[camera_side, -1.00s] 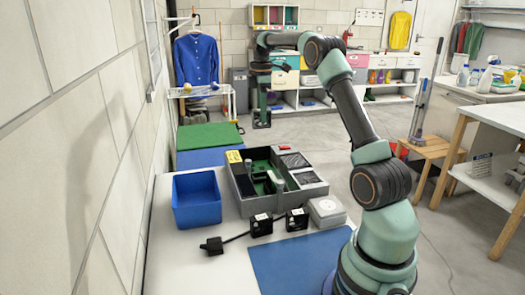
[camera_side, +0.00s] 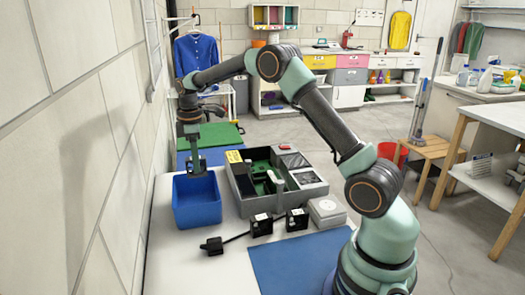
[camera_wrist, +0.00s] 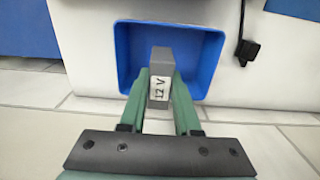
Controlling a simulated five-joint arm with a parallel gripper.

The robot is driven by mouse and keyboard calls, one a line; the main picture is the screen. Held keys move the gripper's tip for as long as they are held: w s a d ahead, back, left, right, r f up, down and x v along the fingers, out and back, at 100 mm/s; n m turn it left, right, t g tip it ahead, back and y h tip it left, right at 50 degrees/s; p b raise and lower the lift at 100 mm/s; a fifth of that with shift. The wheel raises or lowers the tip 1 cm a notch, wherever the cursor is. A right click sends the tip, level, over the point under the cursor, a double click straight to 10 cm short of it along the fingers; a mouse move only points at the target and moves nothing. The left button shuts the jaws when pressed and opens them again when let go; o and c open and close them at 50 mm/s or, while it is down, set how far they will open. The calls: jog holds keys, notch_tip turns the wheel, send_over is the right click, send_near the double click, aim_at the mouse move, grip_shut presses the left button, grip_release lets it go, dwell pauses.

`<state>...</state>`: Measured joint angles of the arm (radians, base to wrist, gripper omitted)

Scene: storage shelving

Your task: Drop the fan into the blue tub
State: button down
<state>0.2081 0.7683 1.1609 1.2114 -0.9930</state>
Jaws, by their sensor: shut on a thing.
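The blue tub (camera_side: 197,213) stands on the white table at the left in the side view; its opening also shows in the wrist view (camera_wrist: 207,62), with its inside looking empty. My gripper (camera_side: 191,150) points down over the tub. Its two green fingers (camera_wrist: 160,82) are shut on the fan (camera_wrist: 160,62), a grey block with a white "12 V" label, seen edge-on in the wrist view. In the side view the fan (camera_side: 198,167) hangs at about the height of the tub's rim. Whether it touches the rim I cannot tell.
A grey open case (camera_side: 238,187) with green boards inside stands right of the tub. Black boxes (camera_side: 261,227), a black plug with cable (camera_side: 212,245) and a white box (camera_side: 326,211) lie in front. A blue mat (camera_side: 295,265) lies clear at the front.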

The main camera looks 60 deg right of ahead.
aim_at(198, 176)
jog(key=shift+f, duration=2.55)
jog(key=c, duration=0.5)
grip_release()
jog(key=shift+c, duration=0.2)
notch_tip(198, 176, up, 12)
jog(key=shift+r, duration=0.1)
